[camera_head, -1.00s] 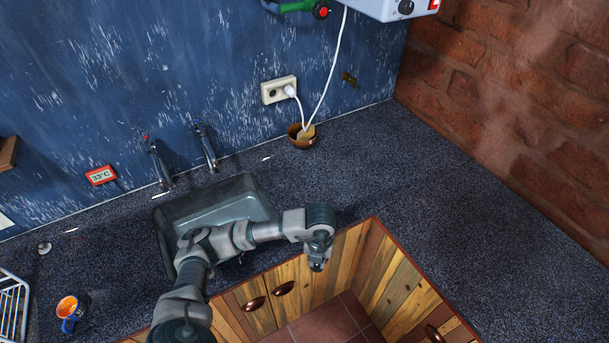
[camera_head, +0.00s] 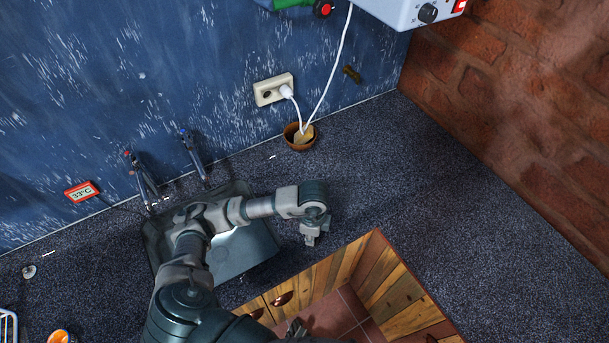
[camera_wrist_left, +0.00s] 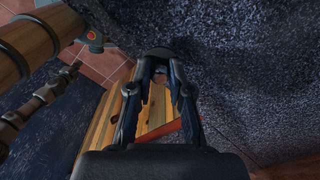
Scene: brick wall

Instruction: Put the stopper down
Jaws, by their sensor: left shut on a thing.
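My left gripper (camera_head: 311,239) is over the dark speckled counter, just right of the sink and near the counter's front edge. In the wrist view, its two dark fingers (camera_wrist_left: 160,72) come together around a small greyish thing at their tips. I take this for the stopper (camera_wrist_left: 160,70), mostly hidden by the fingers. The head view does not show the stopper clearly. I cannot tell whether it touches the counter.
The grey sink (camera_head: 245,255) lies behind and under my left arm, with two taps (camera_head: 140,180) at the wall. A brown bowl (camera_head: 299,136) stands below a socket (camera_head: 273,89). A small round metal thing (camera_head: 29,271) lies far left. The right counter (camera_head: 440,200) is clear.

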